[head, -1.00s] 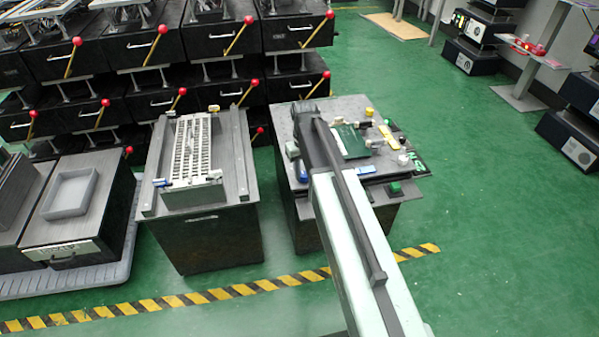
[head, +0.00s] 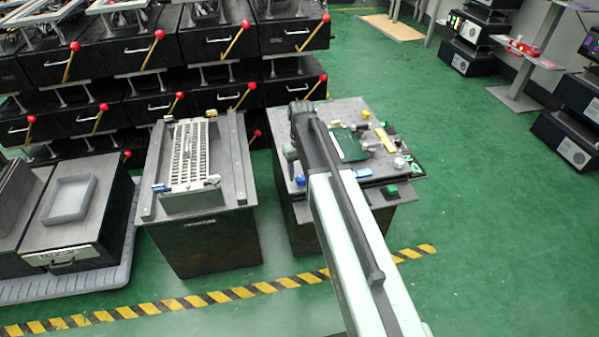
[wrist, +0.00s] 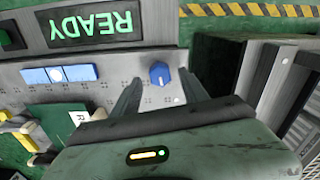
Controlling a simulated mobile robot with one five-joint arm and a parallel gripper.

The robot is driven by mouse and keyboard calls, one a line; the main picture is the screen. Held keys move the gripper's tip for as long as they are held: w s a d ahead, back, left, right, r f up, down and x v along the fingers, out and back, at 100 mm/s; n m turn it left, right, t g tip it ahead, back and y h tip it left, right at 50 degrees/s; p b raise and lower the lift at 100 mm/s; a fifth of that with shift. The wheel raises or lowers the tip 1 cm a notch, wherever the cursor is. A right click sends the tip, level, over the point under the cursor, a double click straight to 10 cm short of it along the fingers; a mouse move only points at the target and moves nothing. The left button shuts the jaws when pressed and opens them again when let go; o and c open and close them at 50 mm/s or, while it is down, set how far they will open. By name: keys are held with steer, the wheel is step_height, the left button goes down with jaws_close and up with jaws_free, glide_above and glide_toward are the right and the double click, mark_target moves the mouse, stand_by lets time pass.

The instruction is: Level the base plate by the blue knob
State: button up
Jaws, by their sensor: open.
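The blue knob (wrist: 160,73) stands on a light grey plate (wrist: 105,80) dotted with small marks in the wrist view. The knob has a pale line on its top. My gripper (wrist: 160,79) is open, with one dark finger to each side of the knob in the picture; I cannot tell if either touches it. In the head view, my arm reaches over the right-hand workstation (head: 330,215) and hides part of its top. Whether the plate is level cannot be told.
A lit READY panel (wrist: 97,24) lies beyond the plate, with blue blocks (wrist: 58,75) to the left. A dark box (wrist: 216,62) stands close on the right. A second workstation (head: 205,245) is left of my arm.

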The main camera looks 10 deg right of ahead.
mark_target(301, 177)
step_height(301, 177, up, 6)
steer(key=p, duration=0.5)
steer(key=shift+r, duration=0.25)
steer(key=shift+f, duration=0.1)
steer(key=s+a+m, duration=0.1)
steer(key=s+a, duration=0.1)
steer(key=s, duration=1.2)
step_height(301, 177, up, 26)
steer(key=m+p, duration=0.1)
steer(key=p, duration=2.4)
steer(key=shift+s+d+f+p, duration=0.15)
steer(key=shift+s+d+p, duration=0.1)
steer(key=shift+s+p, duration=0.15)
